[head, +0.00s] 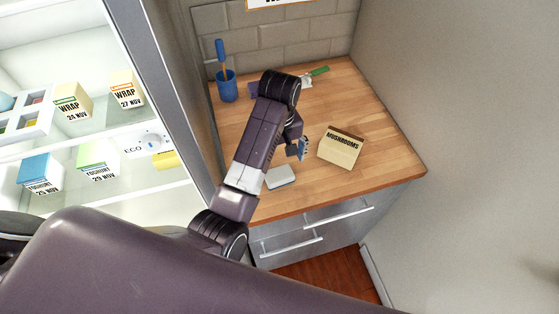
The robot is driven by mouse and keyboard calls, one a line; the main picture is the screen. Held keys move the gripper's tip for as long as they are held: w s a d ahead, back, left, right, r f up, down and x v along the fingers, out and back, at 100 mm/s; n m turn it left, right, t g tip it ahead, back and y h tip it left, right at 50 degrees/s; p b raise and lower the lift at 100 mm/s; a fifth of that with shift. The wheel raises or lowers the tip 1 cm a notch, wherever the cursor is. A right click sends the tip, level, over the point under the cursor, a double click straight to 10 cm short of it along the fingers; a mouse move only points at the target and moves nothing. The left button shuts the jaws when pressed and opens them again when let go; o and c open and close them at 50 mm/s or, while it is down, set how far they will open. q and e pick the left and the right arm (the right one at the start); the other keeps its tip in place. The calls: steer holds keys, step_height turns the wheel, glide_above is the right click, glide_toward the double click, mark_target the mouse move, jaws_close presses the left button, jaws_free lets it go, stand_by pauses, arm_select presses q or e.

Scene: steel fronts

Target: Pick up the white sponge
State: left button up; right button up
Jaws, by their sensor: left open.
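The white sponge (281,177) lies flat on the wooden counter, near its front edge and beside my left arm's forearm. It looks like a pale, rounded block. My left gripper (299,150) is open above the counter, behind the sponge and slightly to its right in the picture. It appears apart from the sponge, with nothing visible between its fingers. The fingers are small and partly hidden by the wrist. My right gripper is not in view.
A blue cup (227,88) with a brush stands at the back left. A green-handled tool (318,72) lies at the back. The wooden counter (387,155) is clear at right. An open fridge with food stands left.

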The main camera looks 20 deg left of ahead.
mark_target(279, 174)
arm_select(q)
steer(key=shift+f, duration=0.35)
steer(key=shift+s+d+f+b, duration=0.1)
steer(key=shift+s+f+b, duration=0.4)
steer(key=shift+b, duration=0.4)
steer(key=shift+f, duration=0.3)
steer(key=shift+w+a+f+p, duration=0.15)
steer(key=shift+w+f+p, duration=0.1)
steer(key=shift+f+p, duration=0.25)
steer(key=shift+w+a+f+p, duration=0.1)
steer(key=shift+w+f+p, duration=0.2)
steer(key=shift+f, duration=0.25)
step_height(279, 174, down, 2)
steer(key=shift+f+p, duration=0.15)
steer(key=shift+p, duration=0.15)
steer(key=shift+f, duration=0.3)
steer(key=shift+c, duration=2.6)
steer(key=c, duration=0.6)
steer(key=shift+c, duration=0.2)
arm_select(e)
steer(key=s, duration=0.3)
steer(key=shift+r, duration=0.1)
arm_select(q)
steer(key=shift+w+r, duration=0.1)
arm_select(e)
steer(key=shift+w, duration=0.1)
